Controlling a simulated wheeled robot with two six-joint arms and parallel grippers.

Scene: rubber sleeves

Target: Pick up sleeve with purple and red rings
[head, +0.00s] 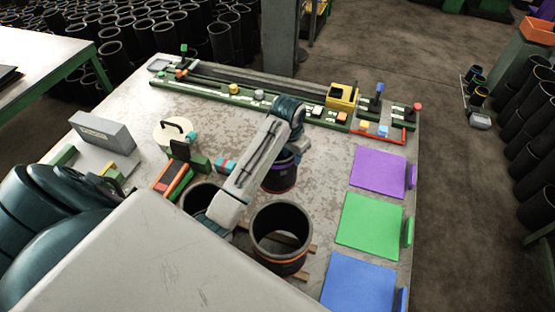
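A black sleeve (279,180) with a purple ring and a red ring near its lower end stands on the table in the middle of the head view. My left arm's pale forearm crosses in front of it, and its upper left side is hidden. My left gripper (291,150) is at the top of this sleeve, beneath the teal wrist joint. Its fingers are too small and covered to tell whether they are open or touch the sleeve wall. My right gripper is not in view.
A wider black sleeve (281,238) with an orange ring stands nearer, on wooden strips. Another black sleeve (199,197) is partly behind my arm. Purple (379,171), green (369,225) and blue (357,283) mats lie at right, clear. A long fixture (240,93) lines the back edge.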

